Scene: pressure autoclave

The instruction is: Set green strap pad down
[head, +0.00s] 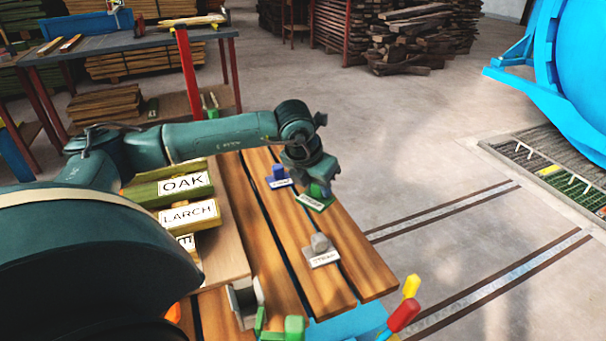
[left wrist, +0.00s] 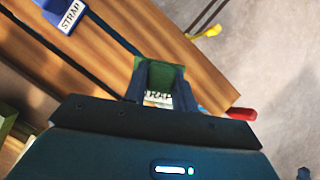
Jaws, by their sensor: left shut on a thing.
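The green strap pad (head: 309,202) has a white label and an upright green block. My left gripper (head: 318,186) is shut on that block from above. The pad is over the far right part of the wooden boards; I cannot tell whether it touches them. In the left wrist view the green pad (left wrist: 158,72) shows between the fingers, its STRAP label partly hidden. A blue strap pad (head: 279,183) sits on the boards just left of it; it also shows in the left wrist view (left wrist: 67,17). A grey strap pad (head: 322,257) sits nearer. My right gripper is not in view.
The board top (head: 275,225) has dark gaps between its planks. Labelled timber pieces, OAK (head: 185,184) and LARCH (head: 188,213), lie at its left. Red and yellow handles (head: 404,315) stand at the near right corner. A blue autoclave (head: 580,70) is far right.

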